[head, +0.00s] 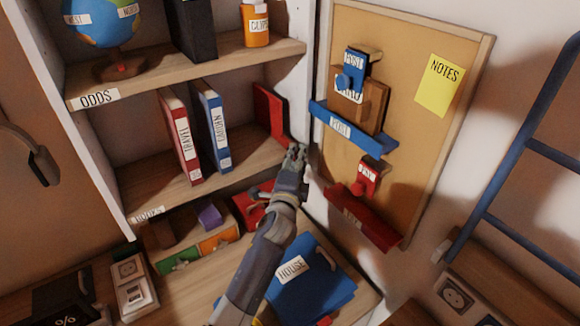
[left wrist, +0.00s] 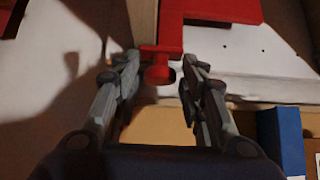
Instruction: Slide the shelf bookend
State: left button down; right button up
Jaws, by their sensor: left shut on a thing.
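The red bookend (head: 270,115) stands upright at the right end of the middle shelf (head: 160,163), beside the shelf's side wall. In the left wrist view the red bookend (left wrist: 215,12) has a round red knob (left wrist: 160,73) at its front. My left gripper (head: 296,153) is at the bookend's lower front corner, and its fingers (left wrist: 160,82) are shut on the knob from both sides. In the head view the gripper hides the knob. A red book (head: 180,138) and a blue book (head: 212,127) stand upright left of the bookend, with a gap between. My right gripper is out of view.
A corkboard (head: 405,65) with blue and red wall holders is close right of my left gripper. Below are a low box with coloured drawers (head: 215,243) and a blue folder (head: 310,285). A globe (head: 105,20) stands on the upper shelf. A blue ladder (head: 510,140) is at the right.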

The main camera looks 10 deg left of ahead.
pick_arm(q)
jog(key=c, duration=1.3)
grip_release()
jog(key=shift+d+r, duration=0.1)
jog(key=shift+w+d, duration=0.15)
jog(key=s, duration=1.2)
